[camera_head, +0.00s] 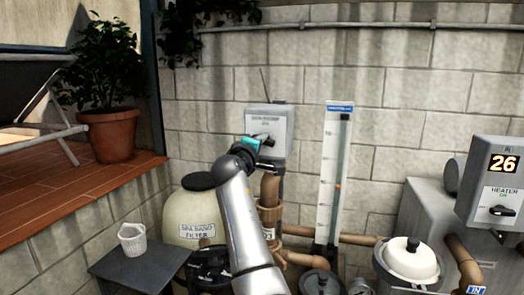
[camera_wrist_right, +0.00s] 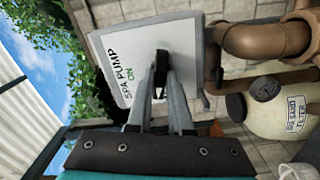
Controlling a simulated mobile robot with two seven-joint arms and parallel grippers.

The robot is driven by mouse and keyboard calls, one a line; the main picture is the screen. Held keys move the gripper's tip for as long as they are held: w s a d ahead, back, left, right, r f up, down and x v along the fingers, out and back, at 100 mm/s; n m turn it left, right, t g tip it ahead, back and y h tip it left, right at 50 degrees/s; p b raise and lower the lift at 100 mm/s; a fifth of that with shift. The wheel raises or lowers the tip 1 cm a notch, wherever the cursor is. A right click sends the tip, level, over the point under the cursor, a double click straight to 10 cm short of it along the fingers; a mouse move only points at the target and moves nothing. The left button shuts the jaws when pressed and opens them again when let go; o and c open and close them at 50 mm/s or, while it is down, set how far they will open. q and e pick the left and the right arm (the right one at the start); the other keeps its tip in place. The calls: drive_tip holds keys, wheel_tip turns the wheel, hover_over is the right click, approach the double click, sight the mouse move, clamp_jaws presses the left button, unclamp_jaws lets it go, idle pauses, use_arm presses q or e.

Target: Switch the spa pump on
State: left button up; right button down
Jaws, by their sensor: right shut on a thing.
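The spa pump switch box (camera_head: 281,122) is a light grey box on the block wall in the head view, and its white face (camera_wrist_right: 120,58) fills the upper middle of the wrist view. The face reads "SPA PUMP" with a green "ON". A black switch knob (camera_wrist_right: 162,58) stands out from the face. My right gripper (camera_wrist_right: 162,88) is shut on this knob, one finger on each side. In the head view my right gripper (camera_head: 265,141) is at the lower front of the box and hides the knob. My left gripper is in neither view.
A heater box (camera_head: 498,182) showing 26 is at the right. A clear flow gauge (camera_head: 331,180) stands right of the switch box. Brown pipes (camera_head: 269,190), a sand filter (camera_head: 197,212) and a dark side table (camera_head: 140,266) with a white cup (camera_head: 132,239) lie below.

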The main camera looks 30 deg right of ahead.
drive_tip(key=m+b, duration=1)
drive_tip(key=m, duration=0.5)
drive_tip(key=shift+m+b, duration=0.3)
drive_tip(key=c, duration=0.7)
unclamp_jaws()
drive_tip(key=b+v, duration=0.1)
drive_tip(key=v, duration=0.6)
